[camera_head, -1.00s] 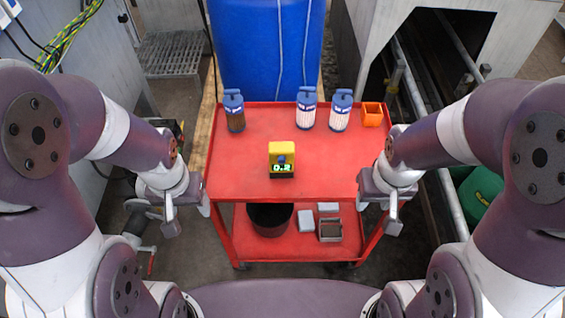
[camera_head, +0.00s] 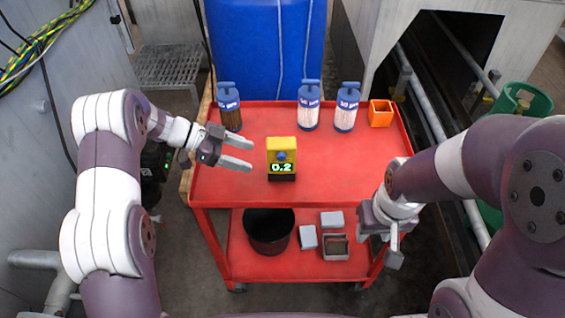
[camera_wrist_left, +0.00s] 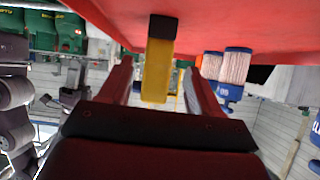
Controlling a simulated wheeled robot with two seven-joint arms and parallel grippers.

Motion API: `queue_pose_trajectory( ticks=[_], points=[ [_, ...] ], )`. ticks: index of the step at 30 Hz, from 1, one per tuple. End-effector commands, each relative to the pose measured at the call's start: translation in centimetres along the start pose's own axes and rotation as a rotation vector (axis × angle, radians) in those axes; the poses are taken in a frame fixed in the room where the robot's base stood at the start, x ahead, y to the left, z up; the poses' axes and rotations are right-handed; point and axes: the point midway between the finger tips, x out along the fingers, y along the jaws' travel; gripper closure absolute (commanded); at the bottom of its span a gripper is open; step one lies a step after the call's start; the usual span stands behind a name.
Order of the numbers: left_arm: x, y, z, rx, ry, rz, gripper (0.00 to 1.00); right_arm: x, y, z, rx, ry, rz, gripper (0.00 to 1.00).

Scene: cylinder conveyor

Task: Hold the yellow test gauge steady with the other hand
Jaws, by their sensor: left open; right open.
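The yellow test gauge (camera_head: 281,147) stands upright on the red cart top (camera_head: 330,175), its display reading 0.2. My left gripper (camera_head: 250,155) is open, just left of the gauge, with its fingers pointing at it and a small gap between. In the left wrist view, which looks upside down, the gauge (camera_wrist_left: 157,75) appears between the two open fingers, a little beyond their tips. My right gripper (camera_head: 379,248) is open and empty, hanging at the cart's right front side, apart from the gauge.
An orange box (camera_head: 381,117) is at the back right. A black bucket (camera_head: 268,235) and grey boxes (camera_head: 332,219) sit on the lower shelf.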

Motion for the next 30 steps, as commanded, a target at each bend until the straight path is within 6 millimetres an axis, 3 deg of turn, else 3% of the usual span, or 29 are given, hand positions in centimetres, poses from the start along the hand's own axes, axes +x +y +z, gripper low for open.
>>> queue_pose_trajectory(
  ticks=[5, 12, 13, 15, 21, 30],
  points=[
    [2.2, 0.2, 0.4, -0.023, 0.013, 0.009, 0.37, 2.4, 0.0, 0.3, 0.000, 0.000, 0.000, 0.57],
    [6.8, 0.2, 0.5, -0.021, 0.012, 0.007, 0.37, 6.9, 0.0, 0.9, 0.000, -0.001, 0.000, 0.57],
    [6.8, 0.2, -0.5, -0.024, 0.012, 0.007, 0.37, 5.6, 0.0, 0.7, 0.000, -0.003, 0.000, 0.57],
    [7.8, 0.2, -0.6, -0.023, 0.012, 0.008, 0.37, 5.0, 0.0, 0.6, 0.000, 0.000, 0.000, 0.57],
    [9.7, 0.1, -0.5, -0.023, 0.012, 0.005, 0.37, 4.8, 0.0, 0.6, 0.000, 0.000, 0.000, 0.57],
    [10.0, 0.1, -0.4, -0.022, 0.012, 0.003, 0.37, 4.8, 0.0, 0.6, 0.000, -0.001, 0.000, 0.57]
  ],
)
